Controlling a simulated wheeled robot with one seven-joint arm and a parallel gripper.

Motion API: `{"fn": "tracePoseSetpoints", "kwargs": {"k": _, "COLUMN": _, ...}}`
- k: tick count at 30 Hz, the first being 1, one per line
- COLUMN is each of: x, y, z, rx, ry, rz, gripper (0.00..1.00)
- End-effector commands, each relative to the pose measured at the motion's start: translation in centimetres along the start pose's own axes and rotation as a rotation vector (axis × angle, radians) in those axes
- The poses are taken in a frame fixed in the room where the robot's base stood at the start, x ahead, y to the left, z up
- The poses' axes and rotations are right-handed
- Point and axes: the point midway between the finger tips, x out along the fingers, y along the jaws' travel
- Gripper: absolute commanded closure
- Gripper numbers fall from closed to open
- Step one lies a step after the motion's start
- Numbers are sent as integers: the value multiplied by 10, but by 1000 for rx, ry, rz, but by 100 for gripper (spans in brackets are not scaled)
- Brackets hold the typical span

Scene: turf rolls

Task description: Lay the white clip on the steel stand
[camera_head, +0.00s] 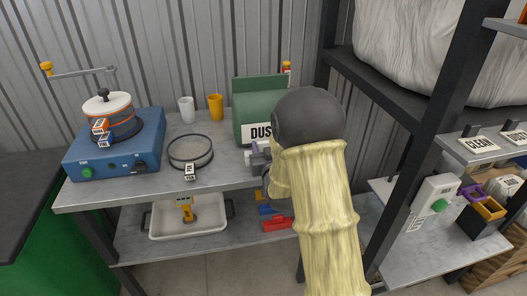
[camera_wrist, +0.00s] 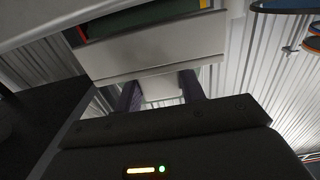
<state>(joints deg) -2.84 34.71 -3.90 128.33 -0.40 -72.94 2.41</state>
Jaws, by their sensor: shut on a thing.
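My gripper (camera_head: 259,158) is at the front of the grey metal-topped bench (camera_head: 225,171), just in front of the green box; my arm hides much of it. In the wrist view, its two dark purple fingers (camera_wrist: 160,92) are shut on a pale piece (camera_wrist: 160,85), which seems to be the white clip. A small white bit of it (camera_head: 248,157) shows beside the fingers in the head view. I cannot tell for sure which thing is the steel stand; the grey metal bench is the likeliest one in view.
On the bench are a blue machine (camera_head: 115,150), a round sieve (camera_head: 190,151), a white cup (camera_head: 186,109), a yellow cup (camera_head: 216,106) and the green box (camera_head: 258,102). A white tray (camera_head: 188,231) sits on the lower shelf. A dark rack post (camera_head: 420,160) stands right of my arm.

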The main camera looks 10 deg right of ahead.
Motion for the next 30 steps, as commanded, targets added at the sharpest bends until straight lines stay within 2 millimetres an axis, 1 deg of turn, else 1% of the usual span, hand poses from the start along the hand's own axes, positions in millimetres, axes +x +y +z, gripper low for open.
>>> {"fn": "tracePoseSetpoints", "kwargs": {"k": 1, "x": 0, "y": 0, "z": 9, "rx": 0, "ry": -3, "rz": 0, "gripper": 83}}
{"fn": "tracePoseSetpoints", "kwargs": {"k": 3, "x": 0, "y": 0, "z": 13, "rx": 0, "ry": -1, "rz": 0, "gripper": 83}}
{"fn": "tracePoseSetpoints", "kwargs": {"k": 11, "x": 0, "y": 0, "z": 13, "rx": 0, "ry": 1, "rz": 1, "gripper": 83}}
{"fn": "tracePoseSetpoints", "kwargs": {"k": 14, "x": 0, "y": 0, "z": 16, "rx": 0, "ry": 1, "rz": 0, "gripper": 83}}
{"fn": "tracePoseSetpoints", "kwargs": {"k": 15, "x": 0, "y": 0, "z": 15, "rx": 0, "ry": 0, "rz": 0, "gripper": 55}}
{"fn": "tracePoseSetpoints", "kwargs": {"k": 17, "x": 0, "y": 0, "z": 15, "rx": 0, "ry": 0, "rz": 0, "gripper": 43}}
{"fn": "tracePoseSetpoints", "kwargs": {"k": 18, "x": 0, "y": 0, "z": 15, "rx": 0, "ry": 0, "rz": 0, "gripper": 39}}
{"fn": "tracePoseSetpoints", "kwargs": {"k": 30, "x": 0, "y": 0, "z": 11, "rx": 0, "ry": 0, "rz": 0, "gripper": 39}}
